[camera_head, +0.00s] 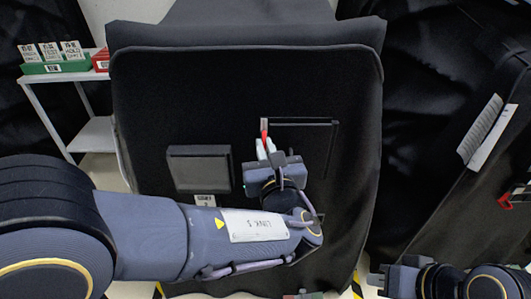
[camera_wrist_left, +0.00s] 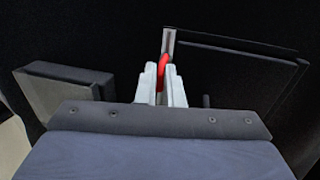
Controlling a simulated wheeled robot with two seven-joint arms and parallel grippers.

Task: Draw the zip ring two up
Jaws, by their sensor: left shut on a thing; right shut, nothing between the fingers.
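A red zip ring (camera_head: 264,136) hangs at a short grey strip (camera_head: 264,123) on the front of the black cart cover (camera_head: 225,90), at the upper left corner of a dark rectangular outline. No number is legible on it. My left gripper (camera_head: 265,150) points at the cover and is shut on the ring. In the left wrist view, the red ring (camera_wrist_left: 162,72) shows between the pale fingertips, just below the grey strip (camera_wrist_left: 169,42); its lower part is hidden by the fingers. My right gripper (camera_head: 384,280) is shut and empty at the lower right, away from the cover.
A dark raised box (camera_head: 199,168) sits on the cover left of my left gripper. A white shelf (camera_head: 95,135) with a green card tray (camera_head: 55,68) stands at the far left. Another black cover with a white sheet (camera_head: 486,133) and a red part (camera_head: 505,201) stands at the right.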

